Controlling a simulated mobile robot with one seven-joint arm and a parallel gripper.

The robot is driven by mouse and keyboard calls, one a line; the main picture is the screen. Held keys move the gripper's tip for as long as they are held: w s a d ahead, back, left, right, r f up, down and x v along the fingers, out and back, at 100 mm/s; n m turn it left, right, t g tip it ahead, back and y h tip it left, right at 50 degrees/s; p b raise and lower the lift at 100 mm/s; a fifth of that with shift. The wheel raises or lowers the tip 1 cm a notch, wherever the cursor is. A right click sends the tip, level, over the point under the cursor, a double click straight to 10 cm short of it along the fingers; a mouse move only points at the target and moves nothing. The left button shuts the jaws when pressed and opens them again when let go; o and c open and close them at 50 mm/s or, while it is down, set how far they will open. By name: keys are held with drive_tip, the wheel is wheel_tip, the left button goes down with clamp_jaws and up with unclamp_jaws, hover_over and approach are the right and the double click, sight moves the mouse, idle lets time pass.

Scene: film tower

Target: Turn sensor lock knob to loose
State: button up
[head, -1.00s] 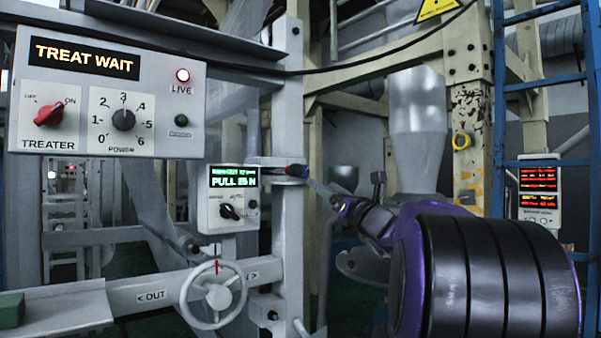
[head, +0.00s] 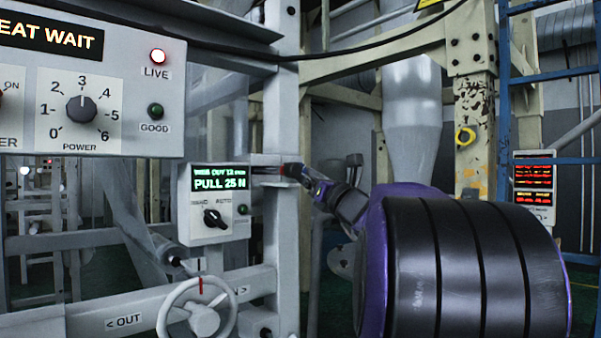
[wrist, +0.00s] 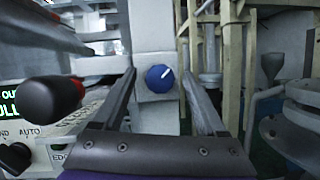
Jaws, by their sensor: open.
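A round blue knob (wrist: 160,78) with a white pointer mark sits on a pale grey bracket face in the wrist view. Its pointer leans to the upper right. My gripper (wrist: 158,72) is open, with one finger to the left of the knob and one to the right. Gaps show between the fingers and the knob, and I cannot tell whether the tips reach its depth. In the head view my gripper (head: 307,178) is at the grey upright post, small and partly blurred. The blue knob cannot be made out there.
A black handle with a red end (wrist: 55,98) is close to the left finger. The display box (head: 213,203) reads PULL 25 N. A handwheel (head: 203,317) is below it. The treater panel (head: 130,85) is at upper left. A grey funnel (wrist: 265,70) is at right.

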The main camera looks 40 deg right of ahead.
clamp_jaws()
idle(0.5)
drive_tip(key=shift+n+b, duration=0.3)
drive_tip(key=shift+n, duration=0.1)
drive_tip(key=n+y+b, duration=0.1)
drive_tip(key=n+y, duration=0.1)
drive_tip(key=n, duration=0.1)
drive_tip(key=n+y+b, duration=0.1)
drive_tip(key=n+y, duration=0.1)
drive_tip(key=n, duration=0.2)
drive_tip(key=n+g+y+b, duration=0.1)
drive_tip(key=n+y, duration=0.1)
drive_tip(key=n, duration=0.1)
drive_tip(key=shift+d+n, duration=0.15)
drive_tip(key=shift+n, duration=0.15)
drive_tip(key=shift+d+r+n+g+y+p, duration=0.1)
drive_tip(key=shift+n+g+y+p, duration=0.5)
drive_tip(key=shift+n, duration=1.5)
drive_tip(key=shift+a+r+n+g+y+p, duration=0.1)
drive_tip(key=shift+n+g+y+p, duration=0.5)
drive_tip(key=shift+n, duration=1.5)
drive_tip(key=shift+d+r+n+g+y+p, duration=0.15)
drive_tip(key=shift+n+g+y, duration=0.5)
drive_tip(key=shift+n, duration=1.45)
drive_tip(key=shift+f+g+h, duration=0.1)
drive_tip(key=shift+g+h, duration=0.25)
